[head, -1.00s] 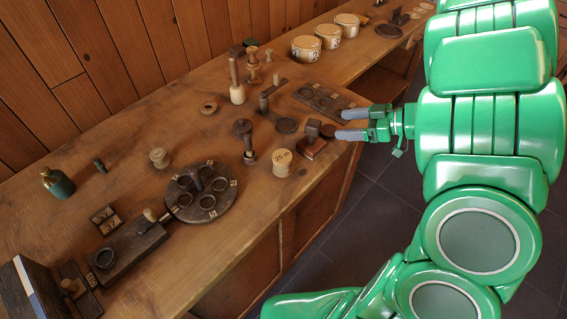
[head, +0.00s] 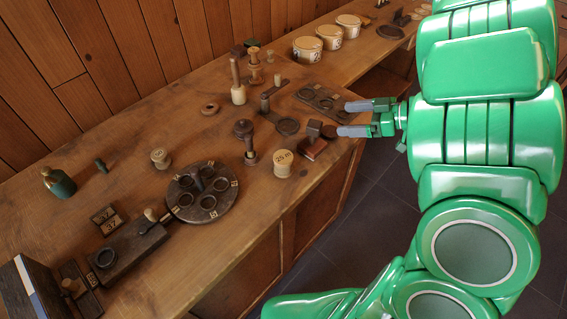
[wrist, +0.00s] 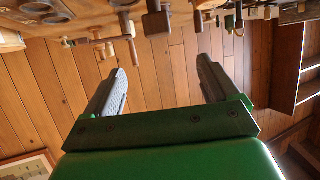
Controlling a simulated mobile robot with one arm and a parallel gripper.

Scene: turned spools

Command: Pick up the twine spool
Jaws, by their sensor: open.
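A pale cylindrical spool (head: 283,163) marked "25 m" stands upright near the front edge of the bench. A smaller pale spool (head: 160,158) with a mark on top stands farther left. I cannot tell from the markings which one holds twine. My gripper (head: 349,118) is open and empty at the bench's right edge, up and to the right of the "25 m" spool and apart from it. In the wrist view my open gripper (wrist: 162,70) has nothing between its fingers, and the bench items appear upside down at the top.
A dark block (head: 313,148) lies on the bench between the "25 m" spool and my gripper. A dark post (head: 247,142) stands just behind the spool. A round dark tray (head: 184,206) lies to the left. Several pale tubs (head: 307,49) stand at the back.

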